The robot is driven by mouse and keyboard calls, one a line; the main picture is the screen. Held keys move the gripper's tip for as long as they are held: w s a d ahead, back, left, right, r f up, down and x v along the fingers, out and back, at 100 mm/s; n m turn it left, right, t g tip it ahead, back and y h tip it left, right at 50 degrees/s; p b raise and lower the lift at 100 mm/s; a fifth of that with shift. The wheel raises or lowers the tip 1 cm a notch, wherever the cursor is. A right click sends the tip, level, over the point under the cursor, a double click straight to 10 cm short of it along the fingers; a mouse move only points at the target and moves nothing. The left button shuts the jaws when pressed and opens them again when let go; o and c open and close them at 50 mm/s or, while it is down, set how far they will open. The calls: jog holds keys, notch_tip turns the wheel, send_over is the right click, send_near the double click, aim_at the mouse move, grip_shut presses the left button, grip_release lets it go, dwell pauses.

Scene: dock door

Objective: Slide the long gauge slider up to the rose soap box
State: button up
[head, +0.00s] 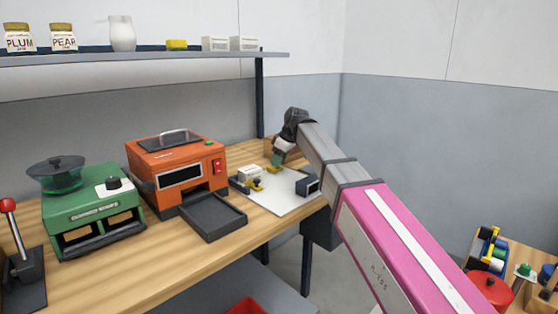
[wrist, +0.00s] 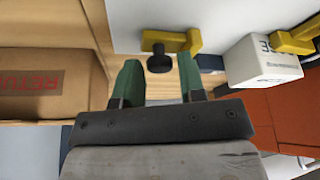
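A white gauge board (head: 290,205) lies on the bench, with yellow pieces on it. In the wrist view a yellow slider piece (wrist: 172,40) with a black knob (wrist: 160,62) lies just beyond my fingertips. A small white box (wrist: 262,62) stands right of it, beside another yellow piece (wrist: 298,40); the box also shows in the head view (head: 249,173). Its print is too small to read, so I cannot tell if it is the rose soap box. My gripper (wrist: 158,82) is open, its green fingers apart with nothing between them. In the head view my gripper (head: 278,158) hangs over the board's far side.
A cardboard carton (wrist: 45,82) stands close on the left in the wrist view. A dark blue block (head: 307,184) is at the board's right. The orange machine (head: 180,165) with its dark tray (head: 212,218) stands left of the board. A green machine (head: 92,210) is farther left.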

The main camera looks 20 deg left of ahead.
grip_shut()
jog(key=shift+s+a, duration=0.3)
jog(key=shift+s, duration=0.3)
jog(key=shift+s+a, duration=0.35)
jog(key=shift+s, duration=0.3)
jog(key=shift+s+a, duration=0.3)
jog(key=shift+s, duration=0.3)
grip_release()
jog(key=v, duration=1)
jog(key=shift+r, duration=0.4)
jog(key=shift+d, duration=0.1)
